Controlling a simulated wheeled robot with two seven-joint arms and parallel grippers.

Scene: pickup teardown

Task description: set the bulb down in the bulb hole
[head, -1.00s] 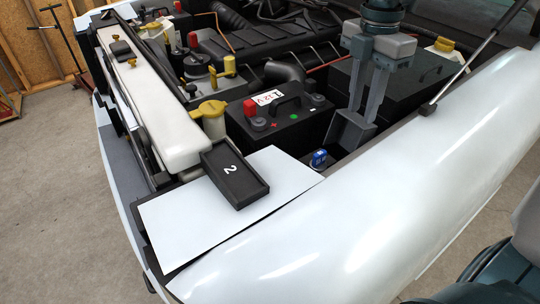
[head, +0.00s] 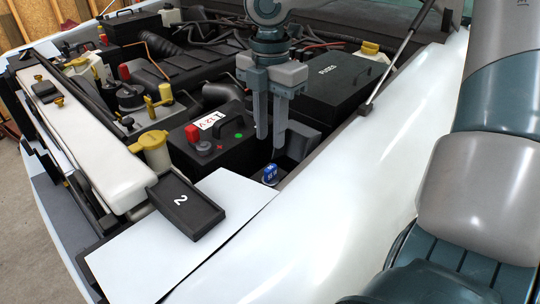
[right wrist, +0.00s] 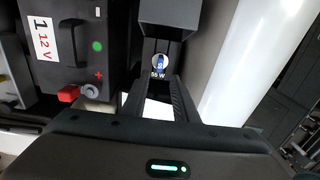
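The bulb (head: 270,174) shows as a small blue piece with white marks, low in the gap between the battery and the white fender. In the right wrist view the bulb (right wrist: 159,65) shows its blue and white top and a "55 W" label beside it. Its lower part is hidden, and I cannot make out the hole's rim. My right gripper (head: 270,141) points down just above the bulb, its fingers apart with nothing seen between them. In the right wrist view the bulb lies just beyond the fingertips (right wrist: 159,82). My left gripper is out of view.
The black battery (head: 222,150) stands left of the gap. A grey box-like part (head: 301,140) is close beside my right fingers. The black fuse box (head: 335,80) is behind. A black tray marked 2 (head: 185,205) lies on a white sheet (head: 215,250). A hood strut (head: 398,55) rises at right.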

